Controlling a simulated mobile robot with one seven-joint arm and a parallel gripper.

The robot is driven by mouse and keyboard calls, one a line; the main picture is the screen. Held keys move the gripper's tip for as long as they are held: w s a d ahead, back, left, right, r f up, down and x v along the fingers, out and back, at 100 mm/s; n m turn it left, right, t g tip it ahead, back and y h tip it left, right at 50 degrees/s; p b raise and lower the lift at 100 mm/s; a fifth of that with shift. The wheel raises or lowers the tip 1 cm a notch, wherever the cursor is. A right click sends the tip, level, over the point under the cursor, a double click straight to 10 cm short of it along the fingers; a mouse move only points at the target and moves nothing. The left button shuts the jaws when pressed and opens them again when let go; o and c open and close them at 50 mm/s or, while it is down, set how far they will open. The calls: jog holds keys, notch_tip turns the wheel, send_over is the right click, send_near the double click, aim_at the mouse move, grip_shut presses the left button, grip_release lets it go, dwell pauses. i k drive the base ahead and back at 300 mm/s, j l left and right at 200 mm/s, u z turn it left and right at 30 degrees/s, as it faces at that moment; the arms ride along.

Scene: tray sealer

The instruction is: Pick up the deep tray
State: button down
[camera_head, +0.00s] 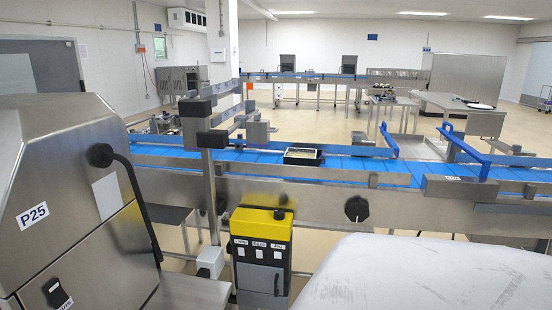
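A small dark tray (303,151) with something pale and greenish in it sits on the blue conveyor belt (240,156), right of the middle of the picture. It is the only tray I can make out on the near belt; its depth is hard to judge, as the metal side rail partly hides its lower edge. My gripper is not in view.
A steel machine marked P25 (75,200) stands close at the left. A yellow-topped control box (262,225) stands before the conveyor. A large pale rounded surface (425,275) fills the lower right. Blue guard bars (465,148) cross the belt at right.

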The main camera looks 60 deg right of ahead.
aim_at(292, 156)
jog(key=z, duration=2)
jog(key=i+l+u, duration=0.1)
jog(key=i, duration=0.3)
